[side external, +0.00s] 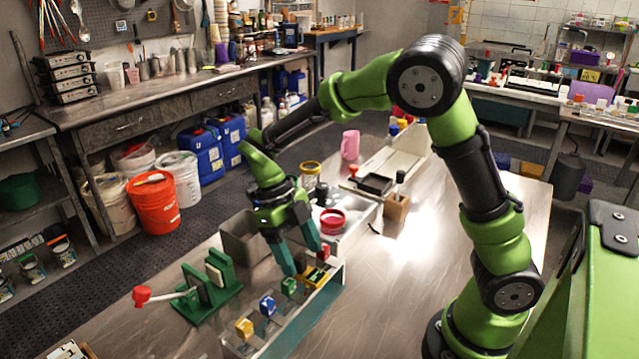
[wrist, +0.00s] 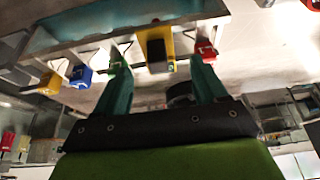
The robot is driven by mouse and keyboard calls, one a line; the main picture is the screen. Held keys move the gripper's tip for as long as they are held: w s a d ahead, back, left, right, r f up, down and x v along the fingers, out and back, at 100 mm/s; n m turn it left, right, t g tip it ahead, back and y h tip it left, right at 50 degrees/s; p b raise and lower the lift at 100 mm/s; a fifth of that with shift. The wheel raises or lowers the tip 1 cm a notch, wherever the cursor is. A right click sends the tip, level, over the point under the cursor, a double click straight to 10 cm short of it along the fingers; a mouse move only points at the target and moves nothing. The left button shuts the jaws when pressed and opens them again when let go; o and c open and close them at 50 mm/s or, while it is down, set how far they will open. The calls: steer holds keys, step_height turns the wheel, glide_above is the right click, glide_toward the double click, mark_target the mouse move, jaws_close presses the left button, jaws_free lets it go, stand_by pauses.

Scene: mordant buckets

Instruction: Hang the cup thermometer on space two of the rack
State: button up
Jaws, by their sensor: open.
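The rack (side external: 300,318) is a long pale frame on the steel table, with coloured blocks along it: yellow (side external: 244,328), blue (side external: 267,305), green (side external: 288,286) and red (side external: 323,252). Between the green and red blocks is a larger yellow piece with a black part (side external: 315,277); it may be the cup thermometer, but I cannot tell surely. It also shows in the wrist view (wrist: 170,48). My gripper (side external: 304,262) is open above the rack. In the wrist view its teal fingers (wrist: 161,68) stand either side of the yellow-and-black piece; contact is unclear. Space numbers are not readable.
A green stand (side external: 208,294) with a red-ended rod (side external: 141,296) stands left of the rack. A grey bin (side external: 240,237), a red round container (side external: 332,221) and a wooden block holder (side external: 397,207) stand behind. The table's right side is clear.

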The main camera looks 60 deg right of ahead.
steer(key=v, duration=1.5)
steer(key=s+d+n+t+y, duration=0.1)
steer(key=s+n+t, duration=0.5)
steer(key=n, duration=1)
steer(key=s+d+n+t+y, duration=0.1)
steer(key=s+n+t, duration=0.4)
steer(key=s+n, duration=0.4)
steer(key=shift+s+d+f+n+t, duration=0.2)
steer(key=shift+d+n+t, duration=0.2)
steer(key=shift+n, duration=3.1)
